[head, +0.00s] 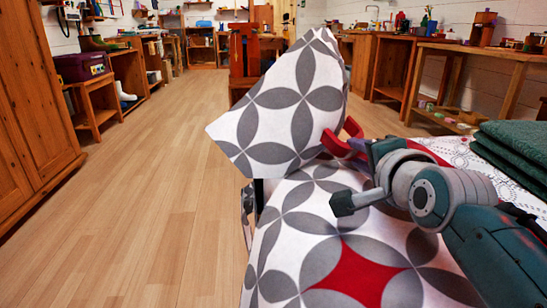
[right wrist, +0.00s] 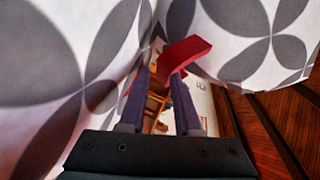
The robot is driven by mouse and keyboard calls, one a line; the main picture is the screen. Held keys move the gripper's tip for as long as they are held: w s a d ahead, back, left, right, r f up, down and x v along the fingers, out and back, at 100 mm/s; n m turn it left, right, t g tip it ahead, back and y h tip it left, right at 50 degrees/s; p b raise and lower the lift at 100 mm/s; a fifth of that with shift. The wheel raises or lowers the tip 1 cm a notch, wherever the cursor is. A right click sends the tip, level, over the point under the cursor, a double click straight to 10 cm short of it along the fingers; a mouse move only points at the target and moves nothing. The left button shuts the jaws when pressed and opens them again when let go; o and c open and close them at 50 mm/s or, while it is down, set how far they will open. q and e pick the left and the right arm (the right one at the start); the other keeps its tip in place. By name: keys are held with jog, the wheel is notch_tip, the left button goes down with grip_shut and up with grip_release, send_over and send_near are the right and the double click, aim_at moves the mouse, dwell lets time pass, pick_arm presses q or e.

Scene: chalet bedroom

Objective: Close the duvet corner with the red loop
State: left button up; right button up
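The duvet (head: 285,215), white with grey petal shapes and a red patch, lies over the bed. Its corner flap (head: 285,100) stands raised above the bed's end, its tip hanging to the left. The red loop (head: 338,147) is at the flap's right edge, at the fingertips of my right gripper (head: 358,145). In the right wrist view the red loop (right wrist: 186,52) lies across the purple fingertips (right wrist: 163,75), with a gap between the fingers further back and cloth on both sides. The gripper seems shut on the loop; the exact contact is partly hidden. My left gripper is not in view.
Folded green blankets (head: 515,150) lie on the bed at the right. A wooden wardrobe (head: 35,110) stands at the left, with workbenches along both walls. A red-brown wooden piece (head: 243,60) stands behind the flap. The floor (head: 150,200) left of the bed is clear.

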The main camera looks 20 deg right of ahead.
jog(key=shift+b+x, duration=0.6)
jog(key=shift+x, duration=0.85)
jog(key=shift+a, duration=0.1)
jog(key=shift+c, duration=0.3)
grip_shut()
